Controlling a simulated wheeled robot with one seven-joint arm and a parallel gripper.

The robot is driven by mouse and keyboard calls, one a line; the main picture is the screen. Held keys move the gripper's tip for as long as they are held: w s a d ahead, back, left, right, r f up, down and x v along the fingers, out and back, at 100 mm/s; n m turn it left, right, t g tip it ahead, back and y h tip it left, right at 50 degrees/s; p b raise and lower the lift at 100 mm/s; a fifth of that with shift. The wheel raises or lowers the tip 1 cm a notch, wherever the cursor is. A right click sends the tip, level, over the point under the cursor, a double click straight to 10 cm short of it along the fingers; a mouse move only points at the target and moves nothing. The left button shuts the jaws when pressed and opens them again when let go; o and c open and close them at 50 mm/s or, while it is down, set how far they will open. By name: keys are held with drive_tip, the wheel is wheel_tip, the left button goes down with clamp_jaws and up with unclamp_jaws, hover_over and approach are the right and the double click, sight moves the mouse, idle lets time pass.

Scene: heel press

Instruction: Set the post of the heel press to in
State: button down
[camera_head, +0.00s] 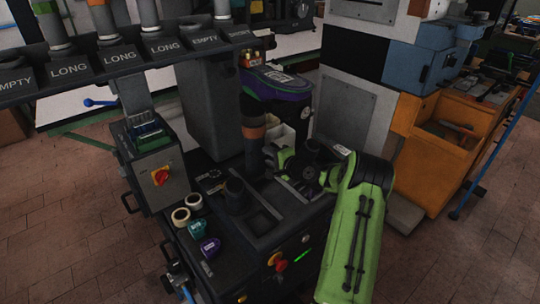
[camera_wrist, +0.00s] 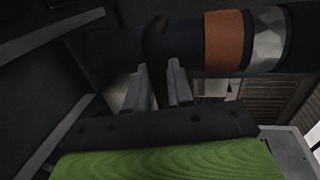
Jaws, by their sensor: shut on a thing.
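The heel press (camera_head: 272,208) is a dark machine with a flat bed. Its upright dark post (camera_head: 251,155) has an orange band, and it lies across the wrist view (camera_wrist: 120,48) with the orange band to the right. A purple and green shoe-like piece (camera_head: 280,84) sits at the top of the post. My gripper (camera_head: 271,156) is beside the lower post. In the wrist view its two grey fingers (camera_wrist: 162,85) are closed on a slim dark handle (camera_wrist: 156,40) that crosses in front of the post. The handle's attachment is hidden.
A second dark stub (camera_head: 236,194) stands on the bed, with tape rolls (camera_head: 187,209) and small green and purple pieces to its left. A rack with labelled slots (camera_head: 115,56) hangs over the upper left. An orange cabinet (camera_head: 445,140) stands right.

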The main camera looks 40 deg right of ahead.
drive_tip(key=shift+w+r, duration=0.1)
drive_tip(key=shift+r, duration=0.1)
drive_tip(key=c, duration=1.4)
unclamp_jaws()
drive_tip(key=shift+o, duration=1.3)
drive_tip(key=shift+w+f, duration=0.15)
drive_tip(key=shift+w, duration=0.05)
drive_tip(key=shift+s, duration=0.15)
drive_tip(key=p+v, duration=0.2)
drive_tip(key=v, duration=1.3)
drive_tip(key=shift+s, duration=0.3)
drive_tip(key=shift+a, duration=0.15)
